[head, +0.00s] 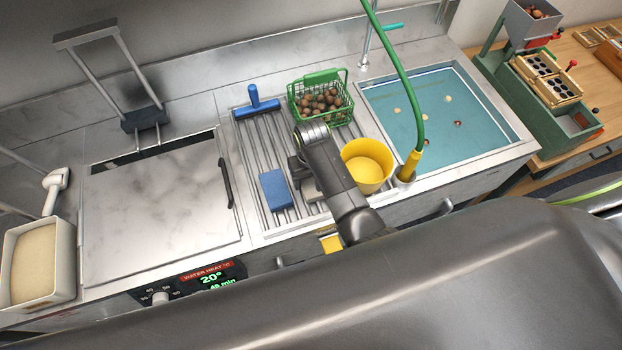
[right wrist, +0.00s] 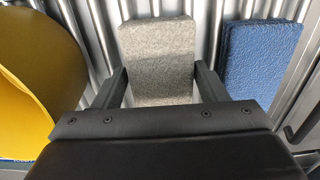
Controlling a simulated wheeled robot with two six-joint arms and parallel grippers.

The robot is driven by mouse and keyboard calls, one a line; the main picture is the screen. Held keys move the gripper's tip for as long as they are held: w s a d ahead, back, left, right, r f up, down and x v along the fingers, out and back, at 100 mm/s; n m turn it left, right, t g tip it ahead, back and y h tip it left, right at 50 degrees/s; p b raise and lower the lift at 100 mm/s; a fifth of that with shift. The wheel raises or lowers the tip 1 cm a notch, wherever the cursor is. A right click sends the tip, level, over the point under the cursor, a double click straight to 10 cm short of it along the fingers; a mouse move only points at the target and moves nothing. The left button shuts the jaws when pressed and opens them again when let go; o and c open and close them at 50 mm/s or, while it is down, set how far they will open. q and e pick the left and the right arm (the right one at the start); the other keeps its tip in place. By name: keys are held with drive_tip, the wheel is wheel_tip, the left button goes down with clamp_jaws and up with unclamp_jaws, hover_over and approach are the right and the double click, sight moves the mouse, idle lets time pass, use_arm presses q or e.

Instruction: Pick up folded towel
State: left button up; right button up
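The folded towel (right wrist: 158,45) appears to be the grey, felt-like block in the right wrist view, lying on the metal drain slats. In the head view only a small part of it (head: 312,188) shows beside my right arm. My right gripper (right wrist: 163,75) is open, with one finger at each long side of the grey towel. In the head view the right gripper (head: 298,168) is low over the slatted drainboard, partly hidden by its own wrist. Whether the fingers touch the towel cannot be told. My left gripper is not in view.
A blue textured pad (head: 275,190) lies beside the towel, and a yellow bucket (head: 367,166) stands on the other side. A green basket (head: 322,100) of chestnuts and a blue squeegee-like tool (head: 256,104) are behind. A water-filled sink (head: 440,115) is to the right.

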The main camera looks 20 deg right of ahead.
drive_tip(key=shift+c, duration=1.1)
drive_tip(key=shift+w, duration=0.15)
drive_tip(key=c, duration=0.4)
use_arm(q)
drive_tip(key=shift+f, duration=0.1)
use_arm(e)
drive_tip(key=shift+c, duration=0.2)
